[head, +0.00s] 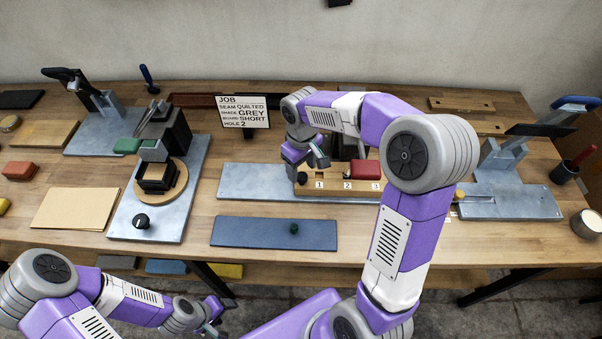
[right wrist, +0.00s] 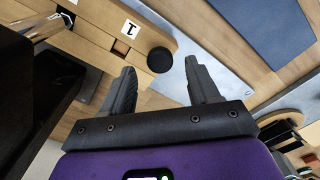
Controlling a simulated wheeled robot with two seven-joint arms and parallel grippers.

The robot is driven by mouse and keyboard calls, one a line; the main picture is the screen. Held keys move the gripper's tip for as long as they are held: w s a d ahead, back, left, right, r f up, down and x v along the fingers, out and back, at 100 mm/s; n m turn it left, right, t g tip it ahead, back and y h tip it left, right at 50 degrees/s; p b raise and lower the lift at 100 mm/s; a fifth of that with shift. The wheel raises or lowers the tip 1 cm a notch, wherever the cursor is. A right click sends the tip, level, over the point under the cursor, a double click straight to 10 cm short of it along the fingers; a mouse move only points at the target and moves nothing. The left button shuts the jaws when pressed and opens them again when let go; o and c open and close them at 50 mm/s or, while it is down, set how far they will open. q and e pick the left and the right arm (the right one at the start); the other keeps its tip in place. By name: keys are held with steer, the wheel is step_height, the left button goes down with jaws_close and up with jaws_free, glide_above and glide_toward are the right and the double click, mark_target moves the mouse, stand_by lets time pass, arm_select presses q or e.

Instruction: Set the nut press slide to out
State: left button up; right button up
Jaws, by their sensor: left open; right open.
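A wooden numbered slide (head: 333,188) with labels 1, 2 and 3 lies on a grey metal plate (head: 250,182) at the middle of the bench. I take it for the nut press slide. A black round knob (head: 301,178) is at its left end. The right wrist view shows the knob (right wrist: 160,60) between and just beyond the tips of my open right gripper (right wrist: 160,78); I cannot tell whether they touch it. In the head view my right gripper (head: 302,165) is above that end, partly hidden by its arm. My left gripper (head: 217,318) is open and empty, low in front of the bench.
A red block (head: 365,169) sits on the numbered wood, partly behind my right arm. A job sign (head: 243,112) stands behind. Other fixtures stand left and right.

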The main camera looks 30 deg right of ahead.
steer(key=shift+f, duration=1.4)
jaws_close()
